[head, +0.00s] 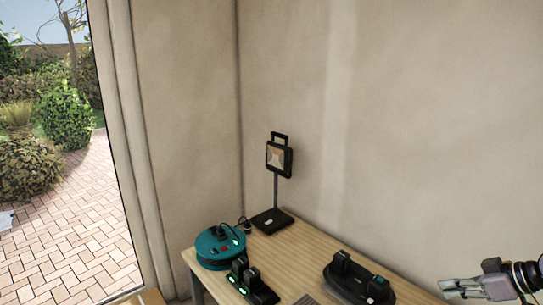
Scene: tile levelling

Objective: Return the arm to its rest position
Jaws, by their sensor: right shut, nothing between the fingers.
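My right gripper (464,289) shows at the lower right corner, with its arm coming in from the right edge. Its fingers point left and are shut, with nothing between them. It is in front of the right part of the wooden table (300,246); the height between them cannot be told. My left gripper is not in view.
On the table stand a teal cable reel (210,250), a black work lamp (279,160), a black charger with green lights (250,284) and a dark battery dock (352,283). Plain walls stand behind. An opening at left shows a brick-paved garden (75,255).

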